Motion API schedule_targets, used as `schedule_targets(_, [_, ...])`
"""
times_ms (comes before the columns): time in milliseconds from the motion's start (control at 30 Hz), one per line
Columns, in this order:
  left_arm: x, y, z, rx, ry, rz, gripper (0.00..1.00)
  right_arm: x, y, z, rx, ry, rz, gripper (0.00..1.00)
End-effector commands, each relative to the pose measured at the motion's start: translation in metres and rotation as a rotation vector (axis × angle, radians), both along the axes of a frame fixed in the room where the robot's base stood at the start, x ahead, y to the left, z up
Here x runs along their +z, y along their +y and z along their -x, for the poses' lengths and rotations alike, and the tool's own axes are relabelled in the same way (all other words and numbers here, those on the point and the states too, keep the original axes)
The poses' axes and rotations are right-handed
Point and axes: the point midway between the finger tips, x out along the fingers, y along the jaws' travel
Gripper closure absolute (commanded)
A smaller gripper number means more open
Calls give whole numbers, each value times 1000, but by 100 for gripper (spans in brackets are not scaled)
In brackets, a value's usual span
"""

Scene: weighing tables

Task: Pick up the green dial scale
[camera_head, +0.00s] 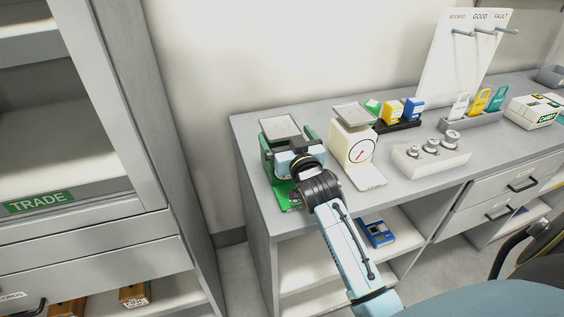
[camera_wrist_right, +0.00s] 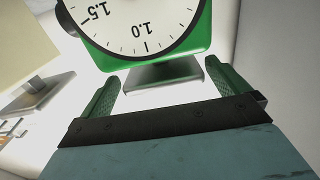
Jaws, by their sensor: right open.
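The green dial scale (camera_head: 267,150) stands at the left end of the grey counter, with a grey pan on top. My right gripper (camera_head: 291,153) is in front of it and hides most of its face. In the right wrist view, the scale's green body (camera_wrist_right: 206,38) and white dial appear upside down, just ahead of the fingers. My right gripper (camera_wrist_right: 162,70) is open, its two fingers apart, with the grey pan (camera_wrist_right: 160,75) showing between and beyond them. I cannot tell whether either finger touches the scale. My left gripper is not in view.
A cream dial scale (camera_head: 352,145) stands close on the right. Beyond it are a black tray (camera_head: 399,125) with coloured blocks, a weight block (camera_head: 430,157) and a tag rack (camera_head: 470,122). A cabinet (camera_head: 160,120) stands left. A blue item (camera_head: 376,233) lies on the lower shelf.

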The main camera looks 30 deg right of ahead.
Motion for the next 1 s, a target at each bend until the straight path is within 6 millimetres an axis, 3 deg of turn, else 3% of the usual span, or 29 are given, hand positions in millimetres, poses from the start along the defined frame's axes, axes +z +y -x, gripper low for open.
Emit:
schedule_targets(200, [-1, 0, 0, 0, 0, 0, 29, -1, -5, -28, 0, -1, 0, 0])
schedule_targets(500, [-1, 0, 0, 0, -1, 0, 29, -2, -6, -32, 1, 0, -1, 0])
schedule_targets(1000, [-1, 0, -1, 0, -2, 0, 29, -2, -6, -32, 1, 1, -1, 64])
